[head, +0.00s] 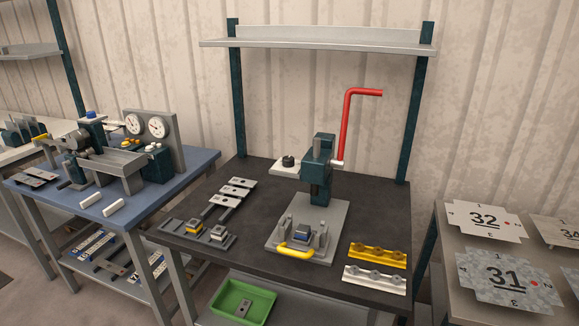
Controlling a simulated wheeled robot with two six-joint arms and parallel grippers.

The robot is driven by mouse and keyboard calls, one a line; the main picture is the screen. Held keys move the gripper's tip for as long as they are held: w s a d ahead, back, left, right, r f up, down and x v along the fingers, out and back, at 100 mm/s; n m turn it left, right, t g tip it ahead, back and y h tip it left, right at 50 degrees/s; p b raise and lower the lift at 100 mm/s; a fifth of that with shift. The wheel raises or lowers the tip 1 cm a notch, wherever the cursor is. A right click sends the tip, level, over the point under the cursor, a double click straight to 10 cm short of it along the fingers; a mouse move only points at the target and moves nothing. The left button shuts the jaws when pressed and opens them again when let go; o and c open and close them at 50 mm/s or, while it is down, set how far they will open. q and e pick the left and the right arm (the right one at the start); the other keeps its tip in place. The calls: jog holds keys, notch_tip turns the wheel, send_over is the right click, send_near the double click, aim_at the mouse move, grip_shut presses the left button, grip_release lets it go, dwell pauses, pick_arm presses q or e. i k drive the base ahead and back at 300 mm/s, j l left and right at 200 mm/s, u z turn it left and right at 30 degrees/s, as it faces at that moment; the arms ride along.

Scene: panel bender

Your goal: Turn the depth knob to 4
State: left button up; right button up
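A bench press (322,165) with a dark teal body and a grey base plate stands on the dark table, with a long red lever (346,125) rising from its right side. A small round black knob (288,160) sits on a pale bracket to the left of the press head. It looks like the depth knob, but its marks are too small to read, so its setting cannot be told. Neither of my grippers is in view.
The dark table (215,264) also holds a yellow rail (377,255), a white rail (374,280), several grey plates and a fixture with a yellow handle (295,252). A green bin (243,302) is below. Numbered panels (484,220) lie on the right table.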

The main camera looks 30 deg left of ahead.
aim_at(288, 161)
jog(key=i+j+z, duration=0.15)
jog(key=i+j, duration=0.55)
jog(key=j, duration=0.1)
